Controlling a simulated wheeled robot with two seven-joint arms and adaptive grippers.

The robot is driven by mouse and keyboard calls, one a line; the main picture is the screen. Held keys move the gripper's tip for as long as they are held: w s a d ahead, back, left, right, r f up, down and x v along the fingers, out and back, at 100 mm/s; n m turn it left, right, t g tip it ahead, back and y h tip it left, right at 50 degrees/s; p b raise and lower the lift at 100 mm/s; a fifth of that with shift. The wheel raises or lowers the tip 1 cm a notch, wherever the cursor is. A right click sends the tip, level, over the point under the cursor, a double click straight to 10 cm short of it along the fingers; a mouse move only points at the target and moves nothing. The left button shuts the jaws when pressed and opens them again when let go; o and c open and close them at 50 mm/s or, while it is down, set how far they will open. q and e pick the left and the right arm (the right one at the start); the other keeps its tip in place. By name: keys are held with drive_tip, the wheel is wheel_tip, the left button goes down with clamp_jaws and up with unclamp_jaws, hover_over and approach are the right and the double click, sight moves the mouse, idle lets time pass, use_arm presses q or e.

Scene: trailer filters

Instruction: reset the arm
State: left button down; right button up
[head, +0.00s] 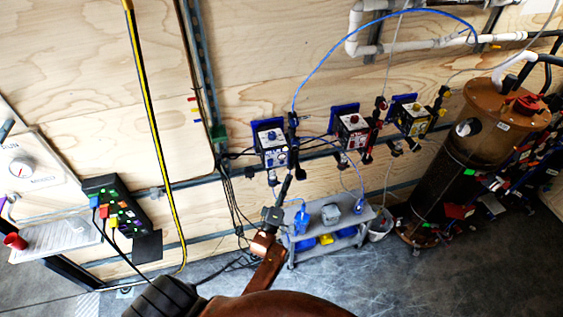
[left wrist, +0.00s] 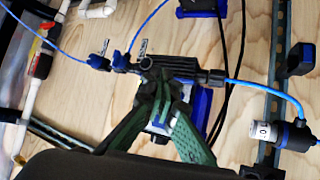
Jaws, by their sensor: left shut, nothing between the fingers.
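My left gripper (head: 286,186) reaches up from the bottom of the head view, in front of the wall of pumps. In the left wrist view its two green fingers (left wrist: 160,84) meet at the tips, shut with nothing held. A black fitting with blue valve handles (left wrist: 170,66) and blue tubing lies just beyond the fingertips; I cannot tell whether they touch. The leftmost pump (head: 271,146), with a blue bracket, is just above and left of the gripper in the head view. My right gripper is not in view.
More pumps (head: 352,131) hang on the wall rail to the right. A grey cart (head: 307,248) with blue containers stands below. A tall brown-topped tank (head: 492,125) is at the right. A black control box (head: 117,203) with cables is at the left. Floor at the lower right is clear.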

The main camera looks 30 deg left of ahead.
use_arm(q)
drive_tip(key=shift+f, duration=0.1)
idle(0.7)
drive_tip(key=s+d+f+m+g+h+b, duration=0.1)
drive_tip(key=s+d+f+m+g, duration=0.2)
drive_tip(key=f, duration=1.1)
drive_tip(key=s+f+m+g+h+b, duration=0.1)
drive_tip(key=s+f+m+g, duration=0.4)
drive_tip(key=f, duration=0.9)
drive_tip(key=s+d+f+m+g+h+b, duration=0.1)
drive_tip(key=s+d+f+g+h, duration=0.3)
drive_tip(key=f, duration=1)
drive_tip(key=s+a+f+m+g+y+b, duration=0.1)
drive_tip(key=s+f+m+g, duration=0.2)
drive_tip(key=s+f, duration=0.5)
drive_tip(key=s+a+f+m+g, duration=0.2)
drive_tip(key=s+f, duration=0.6)
drive_tip(key=s, duration=1.3)
drive_tip(key=s+a+f+m+g+y+b, duration=0.1)
drive_tip(key=s+f+m+g, duration=0.2)
drive_tip(key=s+f, duration=0.5)
drive_tip(key=s+g, duration=0.1)
drive_tip(key=s, duration=0.5)
drive_tip(key=shift+s+a+f+m+g+y+b, duration=0.25)
drive_tip(key=shift+a+f+m+g+y+b, duration=0.05)
drive_tip(key=shift+a+f+m+g+b, duration=0.1)
